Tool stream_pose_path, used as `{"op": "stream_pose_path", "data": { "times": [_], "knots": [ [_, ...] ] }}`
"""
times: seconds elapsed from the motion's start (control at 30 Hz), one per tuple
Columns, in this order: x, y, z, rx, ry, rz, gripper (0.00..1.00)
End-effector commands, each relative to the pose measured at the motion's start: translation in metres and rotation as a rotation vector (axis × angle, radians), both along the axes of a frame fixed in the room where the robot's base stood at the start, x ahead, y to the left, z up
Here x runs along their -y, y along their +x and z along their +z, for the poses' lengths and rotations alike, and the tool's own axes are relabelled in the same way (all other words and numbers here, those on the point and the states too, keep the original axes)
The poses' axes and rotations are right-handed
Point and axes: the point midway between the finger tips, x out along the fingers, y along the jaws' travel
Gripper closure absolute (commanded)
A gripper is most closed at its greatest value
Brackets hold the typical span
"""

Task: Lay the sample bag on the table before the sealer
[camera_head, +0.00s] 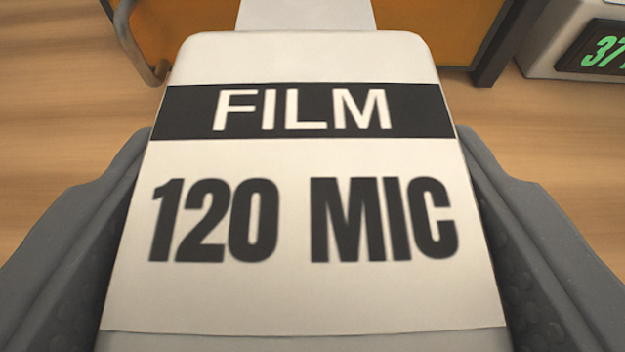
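A white block-like item with rounded corners, labelled "FILM 120 MIC", which I take to be the sample bag (310,310), fills the middle of the view. My gripper (310,140) has one dark grey finger along each side of it, and both appear pressed against its edges. Its far end points to an orange-fronted unit (440,30), which may be the sealer. The wooden table (70,120) shows on both sides. The item hides whatever lies beneath it, so I cannot tell whether it touches the table.
A pale grey device (545,45) with a dark display and green digits starting "37" stands at the top right. A curved metal handle (135,45) is at the top left. A white flat piece (306,14) shows beyond the item's far end. The wood on both sides is bare.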

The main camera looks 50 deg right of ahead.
Motion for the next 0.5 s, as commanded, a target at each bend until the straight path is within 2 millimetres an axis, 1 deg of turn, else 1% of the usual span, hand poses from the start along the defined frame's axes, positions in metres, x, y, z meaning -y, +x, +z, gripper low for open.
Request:
{"op": "stream_pose_path", "data": {
  "times": [0.1,0.5],
  "knots": [
    [0.0,0.0,-0.012,-0.001,-0.001,0.0,0.62],
    [0.001,-0.001,-0.047,-0.001,-0.001,-0.003,0.62]
  ]
}}
